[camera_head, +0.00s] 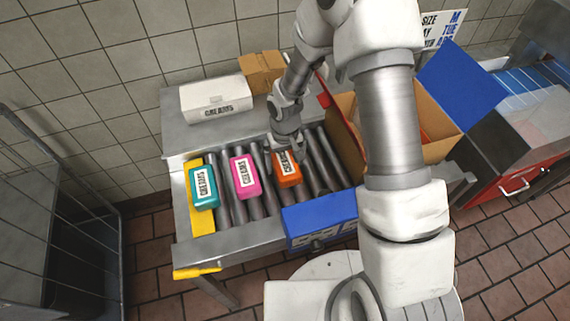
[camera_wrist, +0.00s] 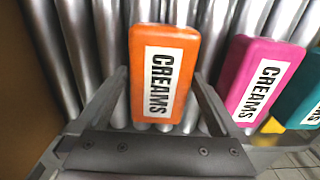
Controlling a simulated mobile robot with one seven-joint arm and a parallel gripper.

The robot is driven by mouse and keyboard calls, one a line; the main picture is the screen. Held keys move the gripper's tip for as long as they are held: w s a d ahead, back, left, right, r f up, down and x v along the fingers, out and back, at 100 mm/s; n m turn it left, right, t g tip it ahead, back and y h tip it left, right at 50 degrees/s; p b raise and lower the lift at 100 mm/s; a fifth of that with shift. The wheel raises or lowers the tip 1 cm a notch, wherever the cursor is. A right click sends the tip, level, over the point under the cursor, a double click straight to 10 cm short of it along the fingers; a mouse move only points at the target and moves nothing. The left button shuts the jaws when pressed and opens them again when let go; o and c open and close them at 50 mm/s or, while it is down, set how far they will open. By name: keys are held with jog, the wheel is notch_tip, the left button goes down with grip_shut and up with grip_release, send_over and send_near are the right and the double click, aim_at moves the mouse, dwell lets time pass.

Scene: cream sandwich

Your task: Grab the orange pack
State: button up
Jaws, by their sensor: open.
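The orange pack (camera_head: 288,173) lies on the roller conveyor, the rightmost of three packs. Its white label reads CREAMS. In the wrist view the orange pack (camera_wrist: 163,72) is ahead, lying between the lines of my two fingers. My gripper (camera_head: 284,152) is over the far end of the orange pack in the head view and hides part of it. The gripper also shows in the wrist view (camera_wrist: 160,90), with its fingers spread wide and nothing held. I cannot tell how far the fingertips are above the rollers.
A pink pack (camera_head: 245,176) and a teal pack (camera_head: 203,187) lie to the left. An open cardboard box (camera_head: 438,150) with blue and red flaps stands right of the conveyor. A white CREAMS box (camera_head: 215,99) and a small brown box (camera_head: 260,72) stand behind.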

jog(key=c, duration=1.2)
jog(key=shift+r, duration=0.1)
